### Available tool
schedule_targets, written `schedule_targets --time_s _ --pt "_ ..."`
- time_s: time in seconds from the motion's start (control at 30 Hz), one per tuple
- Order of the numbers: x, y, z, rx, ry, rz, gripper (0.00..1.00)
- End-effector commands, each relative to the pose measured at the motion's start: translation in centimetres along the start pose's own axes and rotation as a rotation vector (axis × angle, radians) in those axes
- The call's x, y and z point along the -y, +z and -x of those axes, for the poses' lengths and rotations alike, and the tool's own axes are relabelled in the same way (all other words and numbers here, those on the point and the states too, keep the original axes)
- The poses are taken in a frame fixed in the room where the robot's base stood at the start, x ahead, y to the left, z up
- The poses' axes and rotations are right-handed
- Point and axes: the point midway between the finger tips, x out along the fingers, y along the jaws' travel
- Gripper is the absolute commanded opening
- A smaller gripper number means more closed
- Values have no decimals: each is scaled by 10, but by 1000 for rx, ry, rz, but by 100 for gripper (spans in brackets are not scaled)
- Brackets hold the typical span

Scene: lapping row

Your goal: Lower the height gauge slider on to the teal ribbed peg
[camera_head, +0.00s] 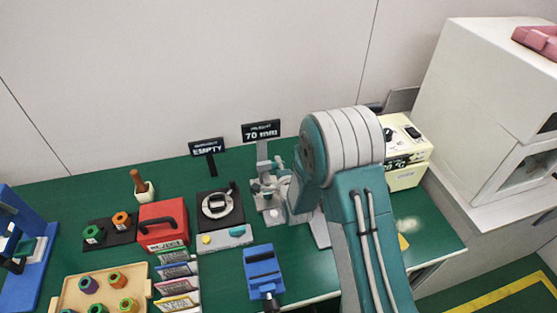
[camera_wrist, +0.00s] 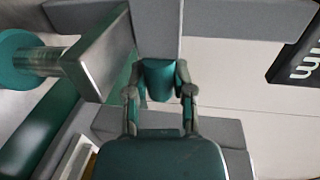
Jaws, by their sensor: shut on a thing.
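The height gauge is a grey metal stand; its column (camera_head: 262,150) rises behind my gripper (camera_head: 285,196) in the head view. The slider shows in the wrist view as a grey metal block (camera_wrist: 103,52) beside the wide grey column. The teal ribbed peg (camera_wrist: 18,60) is at the left edge in the wrist view, a teal disc with a bright ribbed stem. The stem meets the block's edge in the picture; I cannot tell whether they touch.
A "70 mm" sign (camera_head: 261,131) stands behind the gauge and an "EMPTY" sign (camera_head: 207,147) to its left. A black plate with a dial (camera_head: 217,204), a red box (camera_head: 162,224) and a blue vise (camera_head: 262,268) are left. A cream machine (camera_head: 407,172) stands right.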

Motion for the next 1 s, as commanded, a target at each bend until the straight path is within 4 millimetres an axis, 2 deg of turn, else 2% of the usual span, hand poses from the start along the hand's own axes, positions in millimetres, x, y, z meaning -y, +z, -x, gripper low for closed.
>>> schedule_targets --time_s 0.1,0.33,0.37,0.4,0.43,0.83,1.0 --pt "-7 0 -2 1 -4 1 0" --pt "-8 0 -2 1 -3 0 0" --pt "-8 0 -2 1 -3 1 36" --pt "-8 0 -2 1 -2 1 54" --pt "-8 0 -2 1 -2 1 67" --pt "-8 0 0 0 -2 0 68" --pt "-8 0 17 0 0 0 68"
